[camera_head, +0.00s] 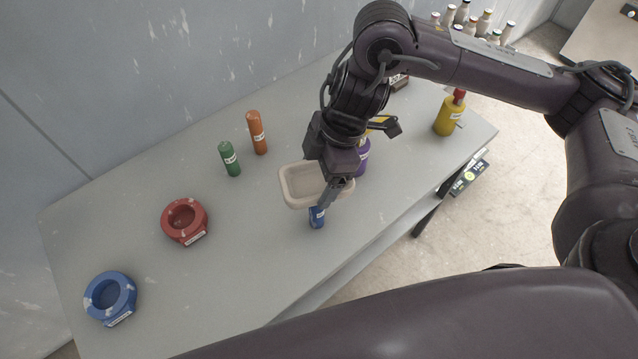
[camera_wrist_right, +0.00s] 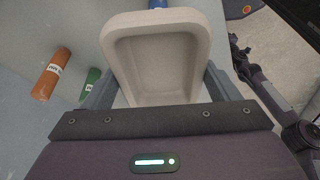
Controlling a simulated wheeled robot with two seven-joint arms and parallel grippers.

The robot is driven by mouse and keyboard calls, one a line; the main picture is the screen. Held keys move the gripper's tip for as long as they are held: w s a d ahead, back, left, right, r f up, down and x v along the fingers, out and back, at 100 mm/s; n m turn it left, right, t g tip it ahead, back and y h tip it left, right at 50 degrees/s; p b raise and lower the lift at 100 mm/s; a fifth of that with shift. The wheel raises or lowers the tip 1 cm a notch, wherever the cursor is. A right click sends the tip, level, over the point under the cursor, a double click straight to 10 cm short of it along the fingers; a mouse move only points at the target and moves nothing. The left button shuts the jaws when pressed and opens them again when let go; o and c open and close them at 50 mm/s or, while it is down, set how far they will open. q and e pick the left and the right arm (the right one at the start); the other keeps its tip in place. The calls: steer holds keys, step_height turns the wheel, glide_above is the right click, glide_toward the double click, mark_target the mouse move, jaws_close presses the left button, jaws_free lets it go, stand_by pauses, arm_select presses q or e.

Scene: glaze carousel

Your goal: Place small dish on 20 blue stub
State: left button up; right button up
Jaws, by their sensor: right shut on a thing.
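The small dish (camera_head: 284,190) is a beige, rounded rectangular tray with an empty hollow. My right gripper (camera_head: 338,190) is shut on it; in the right wrist view the dish (camera_wrist_right: 157,62) sits between both fingers, opening toward the camera. The blue stub (camera_head: 317,218) stands on the table just below the dish's near edge in the head view. Its white label is too small to read, and its top is partly hidden by the dish and gripper. A bit of blue (camera_wrist_right: 157,4) shows beyond the dish in the wrist view. I cannot tell whether dish and stub touch. My left gripper is not in view.
A green stub (camera_head: 229,160) and an orange stub (camera_head: 256,133) stand left of the dish. A purple one (camera_head: 362,157) stands close on the right, partly hidden. Red (camera_head: 184,222) and blue (camera_head: 110,298) ring-shaped holders lie left. A yellow bottle (camera_head: 449,116) stands right.

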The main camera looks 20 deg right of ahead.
mark_target(321, 181)
step_height(321, 181, down, 3)
steer(key=shift+r, duration=0.1)
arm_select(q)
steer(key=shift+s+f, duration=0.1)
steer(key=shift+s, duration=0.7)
arm_select(e)
steer(key=shift+f, duration=0.4)
steer(key=shift+f, duration=0.15)
steer(key=o, duration=1.1)
steer(key=shift+c, duration=0.2)
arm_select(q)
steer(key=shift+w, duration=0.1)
